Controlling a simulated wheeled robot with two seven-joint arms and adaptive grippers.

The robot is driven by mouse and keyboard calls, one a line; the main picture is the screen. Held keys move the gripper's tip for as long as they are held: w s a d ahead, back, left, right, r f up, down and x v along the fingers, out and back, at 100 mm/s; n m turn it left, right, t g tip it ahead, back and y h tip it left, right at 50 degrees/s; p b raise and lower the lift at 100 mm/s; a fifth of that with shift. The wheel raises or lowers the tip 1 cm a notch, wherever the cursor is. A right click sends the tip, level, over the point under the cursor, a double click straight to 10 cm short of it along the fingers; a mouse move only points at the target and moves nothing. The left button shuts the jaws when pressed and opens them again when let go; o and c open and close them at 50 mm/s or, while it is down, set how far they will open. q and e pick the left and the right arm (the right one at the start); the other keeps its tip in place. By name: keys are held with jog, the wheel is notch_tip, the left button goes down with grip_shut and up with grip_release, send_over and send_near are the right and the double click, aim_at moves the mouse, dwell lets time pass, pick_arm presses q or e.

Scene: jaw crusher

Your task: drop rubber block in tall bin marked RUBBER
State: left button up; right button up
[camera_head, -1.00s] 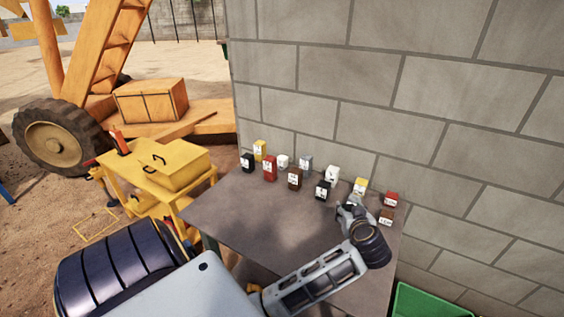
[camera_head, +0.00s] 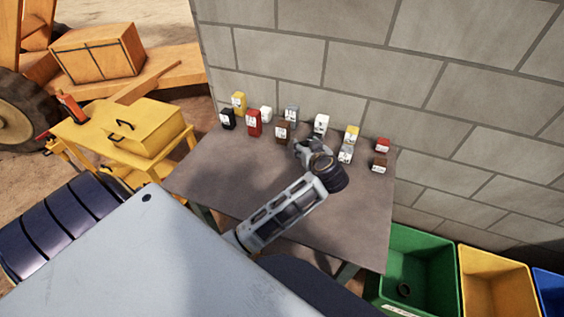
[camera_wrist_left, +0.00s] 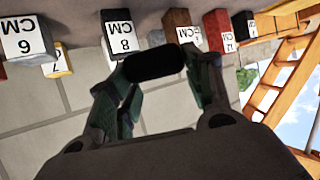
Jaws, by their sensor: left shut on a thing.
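My left gripper (camera_head: 303,148) is at the back half of the table, in front of the row of labelled blocks. In the left wrist view the left gripper (camera_wrist_left: 158,72) is shut on a dark, rounded black block (camera_wrist_left: 155,65), held between its two fingers. In the head view this block is hidden by the gripper or too small to make out. My right gripper is not in view. Large open bins stand at the lower right: green (camera_head: 419,240), yellow (camera_head: 497,255) and blue (camera_head: 547,285). I cannot read RUBBER on any of them.
The grey table (camera_head: 235,175) carries several labelled blocks along its back, including a red one (camera_head: 253,123) and another black one (camera_head: 227,118). A block wall (camera_head: 370,60) rises behind. A yellow cart (camera_head: 140,130) stands at the left. The table's front middle is clear.

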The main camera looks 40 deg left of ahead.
pick_arm(q)
jog(key=shift+a, duration=0.3)
jog(key=shift+s+d+n+y, duration=0.1)
jog(key=shift+d+n+y, duration=0.05)
jog(key=shift+n+y, duration=0.15)
jog(key=shift+f, duration=0.1)
send_over(303, 172)
jog(key=shift+f, duration=3.05)
jog(key=shift+f, duration=0.1)
jog(key=shift+f, duration=1.8)
